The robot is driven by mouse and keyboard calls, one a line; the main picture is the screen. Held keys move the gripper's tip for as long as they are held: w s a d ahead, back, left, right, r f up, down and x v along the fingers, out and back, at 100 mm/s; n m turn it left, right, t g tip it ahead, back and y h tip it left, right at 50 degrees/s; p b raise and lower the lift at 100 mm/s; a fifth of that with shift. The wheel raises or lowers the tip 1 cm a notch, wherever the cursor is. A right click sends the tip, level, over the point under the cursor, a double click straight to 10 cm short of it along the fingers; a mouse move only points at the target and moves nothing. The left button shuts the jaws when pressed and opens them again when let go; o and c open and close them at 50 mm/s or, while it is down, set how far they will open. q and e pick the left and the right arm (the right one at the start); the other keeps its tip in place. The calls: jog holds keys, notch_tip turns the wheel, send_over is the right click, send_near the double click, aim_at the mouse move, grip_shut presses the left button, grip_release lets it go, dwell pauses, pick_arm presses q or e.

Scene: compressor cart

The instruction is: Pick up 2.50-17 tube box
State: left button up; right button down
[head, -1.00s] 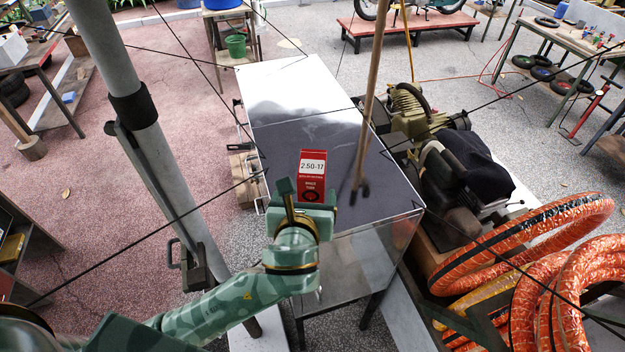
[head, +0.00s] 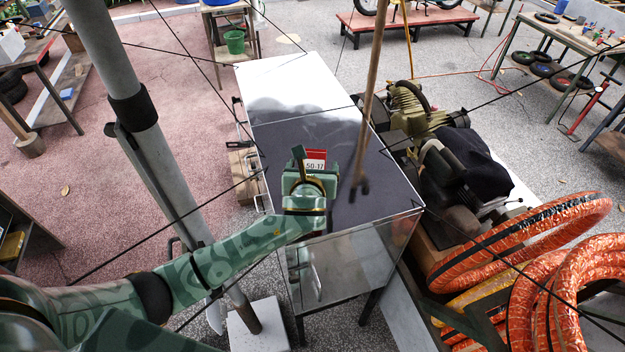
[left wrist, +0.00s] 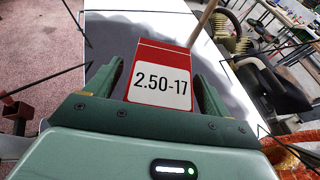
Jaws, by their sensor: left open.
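The 2.50-17 tube box (head: 316,158) is red with a white label and stands on the dark top of the cabinet (head: 290,128). In the head view my left gripper (head: 312,172) hides its lower part. In the left wrist view the box (left wrist: 160,80) sits between the two green fingers of the left gripper (left wrist: 155,85), its label facing the camera. The gripper is open, with a finger on each side of the box. A small gap shows on the left; contact on the right is hard to tell. My right gripper is not in view.
A wooden stick (head: 369,100) stands close to the right of the box. A compressor (head: 410,105) and a dark cloth (head: 473,160) lie beyond the cabinet's right edge. Orange-wrapped tyres (head: 520,245) are at lower right. A grey pole (head: 135,110) rises on the left.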

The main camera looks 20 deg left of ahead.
pick_arm(q)
jog(key=c, duration=1.4)
